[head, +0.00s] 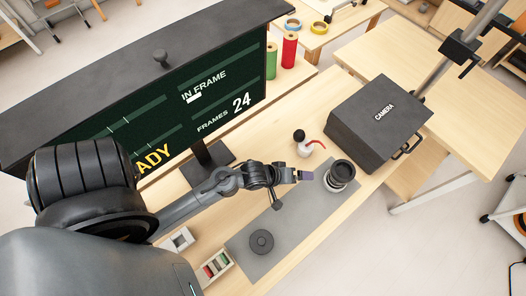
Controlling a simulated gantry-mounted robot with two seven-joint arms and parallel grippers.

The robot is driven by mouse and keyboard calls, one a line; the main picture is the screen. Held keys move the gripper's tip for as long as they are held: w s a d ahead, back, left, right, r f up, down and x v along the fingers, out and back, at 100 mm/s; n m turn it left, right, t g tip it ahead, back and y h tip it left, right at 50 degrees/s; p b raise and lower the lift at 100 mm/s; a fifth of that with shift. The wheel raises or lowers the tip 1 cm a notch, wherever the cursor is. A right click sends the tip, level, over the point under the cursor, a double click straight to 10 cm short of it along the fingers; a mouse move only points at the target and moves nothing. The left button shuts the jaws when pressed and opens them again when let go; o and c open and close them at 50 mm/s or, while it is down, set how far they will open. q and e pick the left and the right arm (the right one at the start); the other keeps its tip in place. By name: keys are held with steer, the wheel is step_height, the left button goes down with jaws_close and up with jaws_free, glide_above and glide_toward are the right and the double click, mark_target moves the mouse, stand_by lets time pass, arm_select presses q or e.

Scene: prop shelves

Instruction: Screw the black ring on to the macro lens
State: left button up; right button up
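The macro lens (341,172) looks to be the short black cylinder with a pale band, standing upright near the far end of the grey mat (303,222). A round black disc-like piece (261,242) with a raised middle lies on the near part of the mat; it may be the black ring, but I cannot tell if it has an opening. My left gripper (300,176) is above the mat, just left of the lens and apart from it in the picture. My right gripper is out of view.
A black camera case (376,120) stands behind the lens. A small black-and-white item with a red curved part (306,143) lies beyond the mat. A dark display board (190,110) rises behind my arm. A small tray (213,267) sits left of the mat.

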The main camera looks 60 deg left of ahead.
arm_select(q)
steer(key=s+d+r+m+g+y, duration=0.1)
steer(key=s+r+m+g, duration=0.4)
steer(key=s+m, duration=0.8)
steer(key=shift+d+r+g+y, duration=0.15)
steer(key=shift+r+g+y, duration=0.2)
steer(key=shift+r, duration=0.6)
